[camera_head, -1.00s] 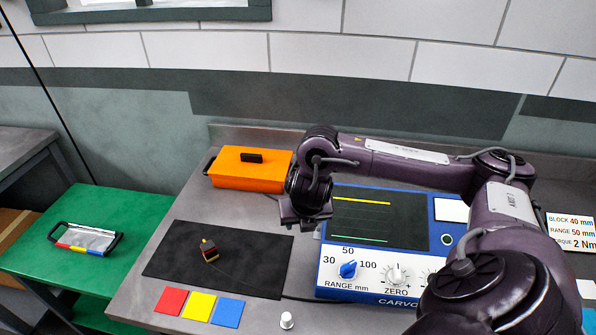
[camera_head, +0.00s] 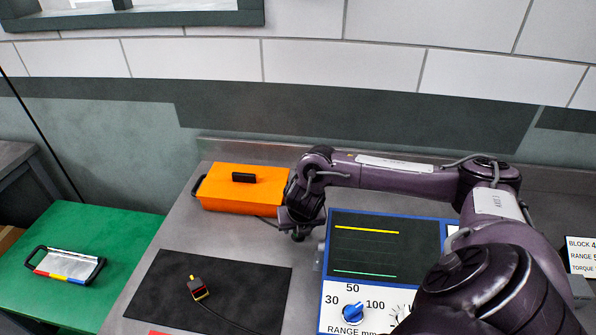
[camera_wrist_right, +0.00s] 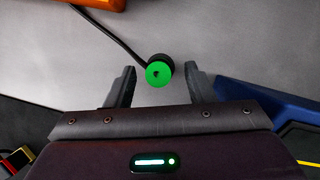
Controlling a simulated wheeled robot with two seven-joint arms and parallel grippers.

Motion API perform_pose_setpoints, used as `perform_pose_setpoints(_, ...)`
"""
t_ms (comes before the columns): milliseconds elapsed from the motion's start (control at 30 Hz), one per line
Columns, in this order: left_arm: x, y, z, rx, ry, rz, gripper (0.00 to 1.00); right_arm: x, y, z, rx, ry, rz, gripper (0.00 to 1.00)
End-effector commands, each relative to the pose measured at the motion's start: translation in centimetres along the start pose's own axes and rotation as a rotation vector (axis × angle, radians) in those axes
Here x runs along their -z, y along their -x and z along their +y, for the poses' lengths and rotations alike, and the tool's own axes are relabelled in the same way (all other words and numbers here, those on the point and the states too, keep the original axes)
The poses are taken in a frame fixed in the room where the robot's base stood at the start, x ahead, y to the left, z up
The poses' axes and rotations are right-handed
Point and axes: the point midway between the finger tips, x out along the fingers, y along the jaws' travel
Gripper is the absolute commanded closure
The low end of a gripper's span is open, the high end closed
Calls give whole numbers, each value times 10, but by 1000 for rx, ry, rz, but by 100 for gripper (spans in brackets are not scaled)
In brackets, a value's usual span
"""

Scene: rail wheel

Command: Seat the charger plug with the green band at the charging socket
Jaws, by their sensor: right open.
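In the right wrist view, a round black plug with a bright green face (camera_wrist_right: 158,74) stands between the tips of my right gripper (camera_wrist_right: 161,72), with a gap on each side. A dark cable runs from it to the upper left. In the head view my right gripper (camera_head: 299,232) points down on the table just left of the blue instrument; the plug there is hidden or too small to tell. A grey stub (camera_head: 320,256) sits on the instrument's left side; I cannot tell whether it is the charging socket. My left gripper is not in view.
An orange case (camera_head: 222,194) stands behind and left of the gripper. The blue instrument (camera_head: 324,303) is close on its right. A dark plug with yellow and red bands (camera_head: 197,287) lies on the black mat (camera_head: 165,285). A green side table (camera_head: 125,235) holds a tray.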

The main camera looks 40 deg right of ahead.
Motion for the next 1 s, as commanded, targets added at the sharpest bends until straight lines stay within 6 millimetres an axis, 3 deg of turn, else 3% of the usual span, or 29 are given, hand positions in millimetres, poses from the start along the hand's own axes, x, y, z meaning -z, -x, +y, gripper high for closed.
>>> perform_pose_setpoints(100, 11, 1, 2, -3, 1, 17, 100, 0, -7, 0, 0, 0, 0, 51)
perform_pose_setpoints(300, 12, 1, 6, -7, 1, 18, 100, 0, -8, 0, 0, 1, -1, 51)
perform_pose_setpoints(667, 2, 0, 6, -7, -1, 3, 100, 0, -8, 0, 0, 1, -1, 97)
perform_pose_setpoints(1000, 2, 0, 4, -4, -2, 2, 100, -1, -5, 0, -1, 1, -2, 100)
